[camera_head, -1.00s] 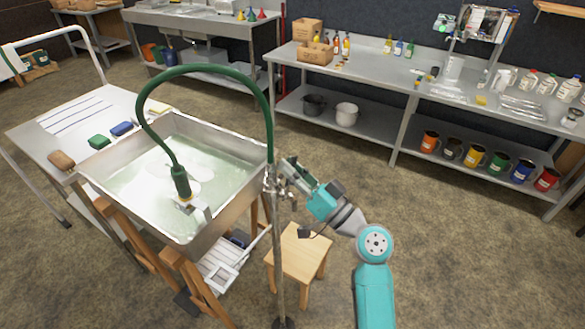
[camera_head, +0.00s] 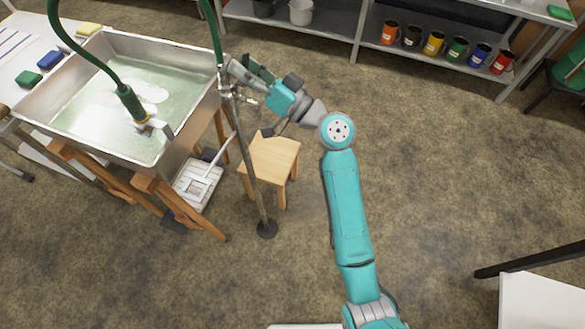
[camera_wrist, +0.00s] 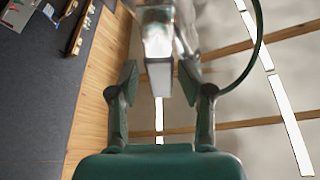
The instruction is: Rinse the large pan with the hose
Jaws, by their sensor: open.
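The large pan (camera_head: 178,138) is a wide, shallow metal basin on a wooden trestle at left in the head view, with pale greenish liquid and a whitish patch inside. The green hose (camera_head: 85,48) arches over it, its dark nozzle (camera_head: 131,103) hanging down inside the pan near the front. A metal stand (camera_head: 248,165) beside the pan carries a valve-like fitting at its top. My gripper (camera_head: 240,70) is at that fitting. In the wrist view my gripper (camera_wrist: 160,95) is open, with a metallic block (camera_wrist: 160,78) between or just beyond the fingers; contact cannot be told.
A wooden stool (camera_head: 270,155) stands beside the stand, under my arm. A white slatted item (camera_head: 197,183) is below the pan. A shelf with several mugs (camera_head: 434,42) is at the back. A white surface (camera_head: 545,300) is at lower right. The middle floor is clear.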

